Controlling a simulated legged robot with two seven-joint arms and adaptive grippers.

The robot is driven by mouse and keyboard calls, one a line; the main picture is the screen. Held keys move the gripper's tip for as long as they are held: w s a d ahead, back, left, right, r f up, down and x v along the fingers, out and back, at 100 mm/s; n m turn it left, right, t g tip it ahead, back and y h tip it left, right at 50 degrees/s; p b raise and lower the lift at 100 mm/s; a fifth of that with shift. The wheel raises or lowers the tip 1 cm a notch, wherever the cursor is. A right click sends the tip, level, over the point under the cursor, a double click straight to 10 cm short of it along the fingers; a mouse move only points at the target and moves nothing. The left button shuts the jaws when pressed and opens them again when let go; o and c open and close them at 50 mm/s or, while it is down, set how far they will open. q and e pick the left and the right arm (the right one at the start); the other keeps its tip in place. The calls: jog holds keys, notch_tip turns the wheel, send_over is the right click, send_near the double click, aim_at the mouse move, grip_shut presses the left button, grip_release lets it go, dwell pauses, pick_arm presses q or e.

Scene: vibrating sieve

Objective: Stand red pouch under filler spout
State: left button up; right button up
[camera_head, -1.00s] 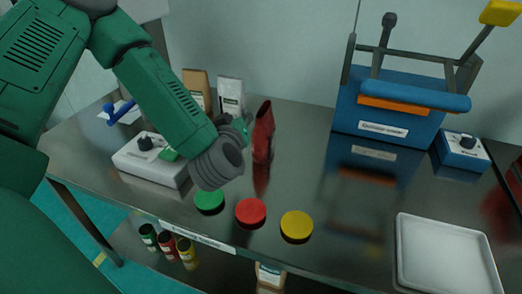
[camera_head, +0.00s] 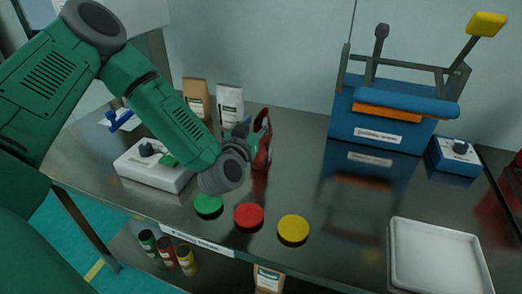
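The red pouch (camera_head: 264,150) stands upright on the dark steel table, left of the blue sealer. My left gripper (camera_head: 249,134) is at the pouch's left side, with its fingers reaching to it. The wrist and the pouch hide part of the fingers, so I cannot tell whether they are closed on it. I cannot make out a filler spout. My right gripper is not in view.
Green (camera_head: 208,204), red (camera_head: 248,215) and yellow (camera_head: 293,228) discs lie near the front edge. Two pouches, brown (camera_head: 196,95) and white (camera_head: 230,103), stand behind. A white scale-like box (camera_head: 150,178), blue sealer (camera_head: 375,128) and white tray (camera_head: 437,258) flank clear tabletop.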

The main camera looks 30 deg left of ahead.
aim_at(264, 116)
pick_arm(q)
jog(key=x, duration=0.3)
jog(key=d+x, duration=0.1)
jog(key=shift+w+a+f, duration=0.15)
jog(key=shift+w+f, duration=0.1)
jog(key=shift+w, duration=0.1)
jog(key=shift+w+a, duration=0.1)
jog(key=shift+w, duration=0.1)
jog(key=shift+a, duration=0.15)
grip_shut()
jog(key=shift+d+r, duration=0.1)
jog(key=shift+d, duration=0.1)
